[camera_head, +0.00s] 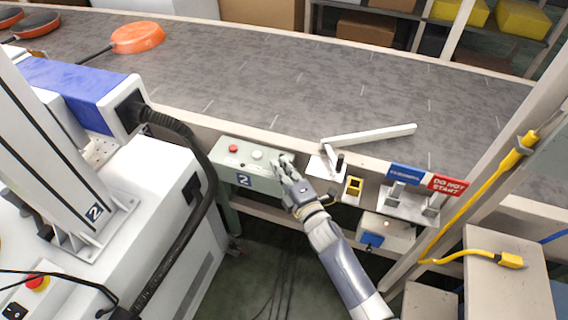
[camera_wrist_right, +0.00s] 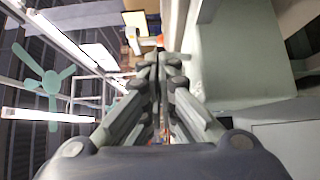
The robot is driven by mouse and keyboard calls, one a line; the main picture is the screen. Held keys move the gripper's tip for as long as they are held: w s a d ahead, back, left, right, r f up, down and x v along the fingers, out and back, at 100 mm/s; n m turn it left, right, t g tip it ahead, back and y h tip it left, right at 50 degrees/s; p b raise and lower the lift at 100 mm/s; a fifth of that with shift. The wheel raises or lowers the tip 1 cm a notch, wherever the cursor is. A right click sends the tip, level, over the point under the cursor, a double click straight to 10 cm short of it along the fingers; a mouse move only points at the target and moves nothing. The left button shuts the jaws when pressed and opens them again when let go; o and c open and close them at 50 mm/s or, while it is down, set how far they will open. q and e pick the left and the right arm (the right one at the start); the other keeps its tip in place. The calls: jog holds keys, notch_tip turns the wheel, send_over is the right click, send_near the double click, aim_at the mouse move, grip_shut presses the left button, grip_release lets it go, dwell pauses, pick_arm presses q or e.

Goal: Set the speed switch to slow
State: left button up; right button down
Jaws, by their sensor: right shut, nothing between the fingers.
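A grey-green control box (camera_head: 262,178) marked 2 sits at the near edge of the conveyor, with a red button (camera_head: 233,148) and a pale button (camera_head: 257,155) on top. My right gripper (camera_head: 281,161) is shut and empty at the right end of this box, partly covering it; I cannot tell if it touches. In the right wrist view its fingers (camera_wrist_right: 158,65) are together beside a pale green-grey surface. Just right of it are a white plate with a dark lever (camera_head: 339,162) and a yellow-framed black switch (camera_head: 353,187). Which control is the speed switch cannot be told. My left gripper is out of view.
A white bar (camera_head: 368,135) lies at the conveyor's (camera_head: 300,85) near edge. Blue (camera_head: 405,174) and red (camera_head: 447,185) signs stand to the right. Orange pans, one at the upper left (camera_head: 137,38), are on the belt. A white machine (camera_head: 150,215) is on the left.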

jog(key=a+r+n+g+h+p, duration=0.1)
jog(key=p, duration=0.3)
jog(key=n+g+h+p, duration=0.1)
jog(key=n+p, duration=0.1)
jog(key=p, duration=0.2)
jog(key=shift+w+a+r+g+p, duration=0.3)
jog(key=shift+w+a+r, duration=0.05)
jog(key=shift+f+b, duration=0.35)
jog(key=shift+f, duration=0.15)
jog(key=shift+r, duration=0.15)
jog(key=shift+r+p, duration=0.75)
